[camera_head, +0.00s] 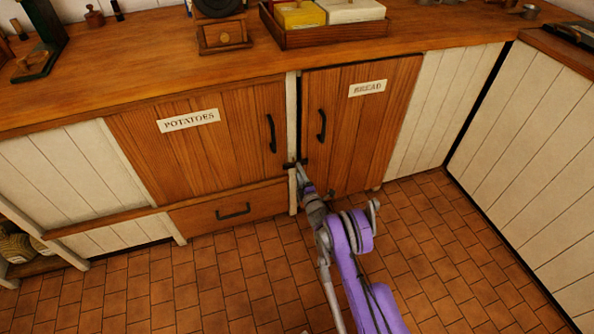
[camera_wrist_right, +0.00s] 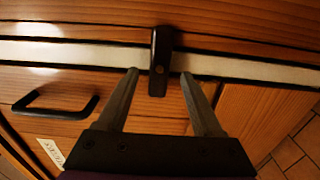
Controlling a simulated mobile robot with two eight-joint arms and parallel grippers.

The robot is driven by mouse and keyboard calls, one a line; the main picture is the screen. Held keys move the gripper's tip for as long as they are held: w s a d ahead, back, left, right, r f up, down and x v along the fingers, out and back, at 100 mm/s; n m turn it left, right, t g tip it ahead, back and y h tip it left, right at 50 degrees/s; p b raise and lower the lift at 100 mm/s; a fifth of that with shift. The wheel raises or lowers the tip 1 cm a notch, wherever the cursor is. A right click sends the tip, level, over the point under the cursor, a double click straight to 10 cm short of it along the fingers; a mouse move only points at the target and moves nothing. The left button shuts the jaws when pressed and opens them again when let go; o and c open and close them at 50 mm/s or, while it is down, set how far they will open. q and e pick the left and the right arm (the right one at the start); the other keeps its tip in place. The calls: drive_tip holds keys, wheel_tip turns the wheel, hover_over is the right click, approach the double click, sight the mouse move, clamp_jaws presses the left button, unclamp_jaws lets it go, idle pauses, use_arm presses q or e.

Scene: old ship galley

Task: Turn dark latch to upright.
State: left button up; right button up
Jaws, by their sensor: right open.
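The dark latch (camera_head: 291,165) lies crosswise, level, over the white post (camera_head: 292,120) between the potatoes door (camera_head: 185,155) and the bread door (camera_head: 355,125). In the right wrist view the latch (camera_wrist_right: 159,45) crosses the pale post (camera_wrist_right: 90,55), with one end over the wood of the potatoes side. My right gripper (camera_wrist_right: 159,73) is open, its two fingers on either side of the latch, with gaps visible. In the head view my right gripper (camera_head: 302,172) is small and partly merges with the latch. My left gripper is not in view.
Dark handles (camera_head: 271,133) (camera_head: 321,125) flank the post above the latch. A drawer (camera_head: 232,209) lies under the potatoes door. The wooden counter (camera_head: 150,75) carries a tray (camera_head: 330,34) and a grinder (camera_head: 222,35). The tiled floor (camera_head: 450,250) is clear.

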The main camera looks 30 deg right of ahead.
drive_tip(key=shift+x, duration=1.45)
clamp_jaws()
